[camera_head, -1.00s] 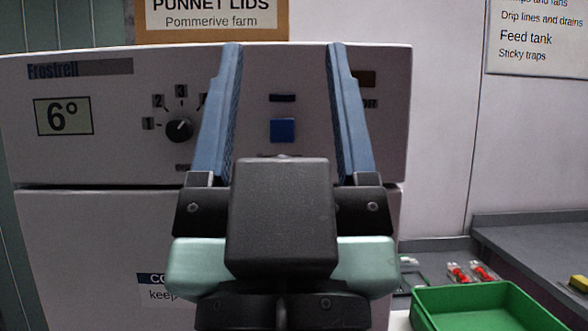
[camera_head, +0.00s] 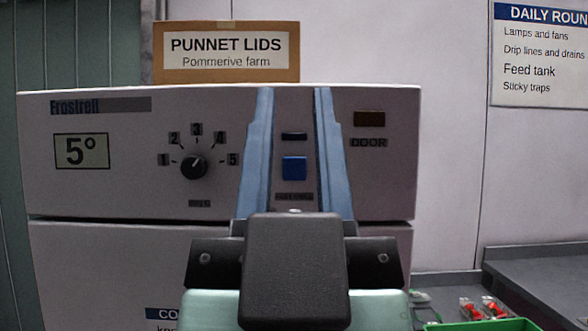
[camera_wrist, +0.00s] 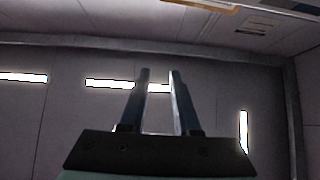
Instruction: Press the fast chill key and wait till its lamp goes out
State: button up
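The blue square key (camera_head: 294,168) is on the white Frostrell cooler's panel (camera_head: 120,195). A small dark lamp window (camera_head: 294,136) sits above the key and looks unlit. The label under the key is too small to read. My gripper (camera_head: 293,92) is in front of the panel, its two blue fingers pointing up either side of the key in the picture. A clear gap shows between them and they hold nothing. Whether they touch the panel I cannot tell. The wrist view shows the same parted fingers (camera_wrist: 159,72) against a wall with bright strips.
The display (camera_head: 82,151) reads 5°. A dial (camera_head: 194,167) is left of the key, and a dull brown DOOR lamp (camera_head: 369,119) is right. A punnet lids box (camera_head: 226,75) stands on top. A green tray (camera_head: 480,325) and grey counter (camera_head: 545,285) lie at lower right.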

grip_shut()
dwell(1.4)
